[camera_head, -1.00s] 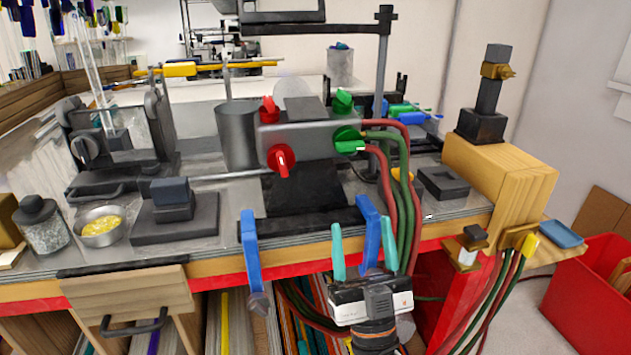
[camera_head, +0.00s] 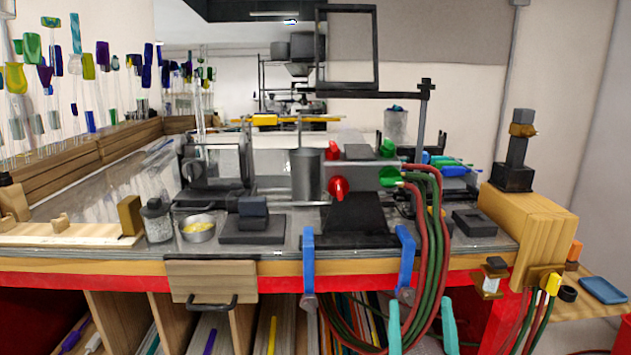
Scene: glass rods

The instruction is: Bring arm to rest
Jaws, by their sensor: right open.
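My right gripper (camera_head: 421,322) shows at the bottom edge of the head view, right of centre. Only its two teal fingers show. They are upright, wide apart and empty, in front of the open shelves below the workbench (camera_head: 120,262). The gripper body and the rest of my right arm are out of the frame. My left gripper is not in view.
Above the gripper are two blue clamps (camera_head: 308,262) on the bench edge and looping red and green hoses (camera_head: 430,225). A drawer (camera_head: 212,282) with a dark handle is at the left. A wooden block (camera_head: 535,235) stands at the right.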

